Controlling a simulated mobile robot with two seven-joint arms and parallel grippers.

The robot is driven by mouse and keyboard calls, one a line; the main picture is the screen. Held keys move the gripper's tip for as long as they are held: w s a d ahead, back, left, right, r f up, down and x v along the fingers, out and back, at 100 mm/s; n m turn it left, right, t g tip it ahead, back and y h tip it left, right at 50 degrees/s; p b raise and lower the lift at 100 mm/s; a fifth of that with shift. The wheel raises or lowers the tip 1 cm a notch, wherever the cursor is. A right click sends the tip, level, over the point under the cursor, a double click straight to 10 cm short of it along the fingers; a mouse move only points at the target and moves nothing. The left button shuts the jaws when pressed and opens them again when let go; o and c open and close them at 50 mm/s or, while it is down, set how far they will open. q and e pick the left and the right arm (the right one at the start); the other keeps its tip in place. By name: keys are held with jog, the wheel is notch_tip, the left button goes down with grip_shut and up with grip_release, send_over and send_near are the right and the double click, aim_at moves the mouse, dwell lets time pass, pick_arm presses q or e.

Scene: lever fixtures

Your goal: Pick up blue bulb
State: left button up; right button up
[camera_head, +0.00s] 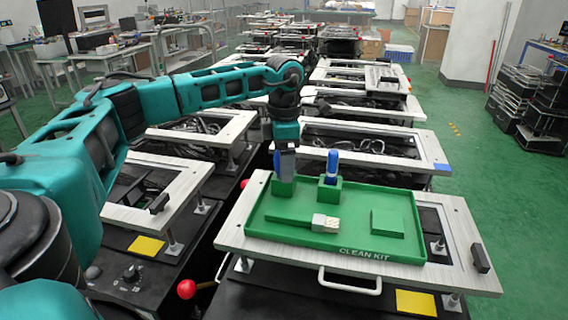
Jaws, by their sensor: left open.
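A green tray (405,248) labelled CLEAN KIT lies on the light frame of the fixture in front of me. One blue bulb (332,163) stands upright in a small green block (330,190) at the tray's back. A second blue bulb (277,163) stands in another green block (283,187) at the tray's back left corner, partly hidden by my gripper. My left gripper (285,172) points down right at this left bulb, with its jaws open. I cannot tell whether the fingers touch the bulb. My right gripper is not in view.
A brush (318,222) and a flat green block (387,223) lie in the tray. A red knob lever (186,289) stands left of the fixture, and a black handle (480,258) sits on its right. More lever fixtures (375,149) fill the space behind. Green floor is open at the right.

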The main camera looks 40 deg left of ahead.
pick_arm(q)
jog(key=c, duration=1.1)
jog(key=shift+o, duration=0.2)
jog(key=shift+r, duration=0.1)
notch_tip(320, 180, up, 20)
jog(key=p, duration=0.2)
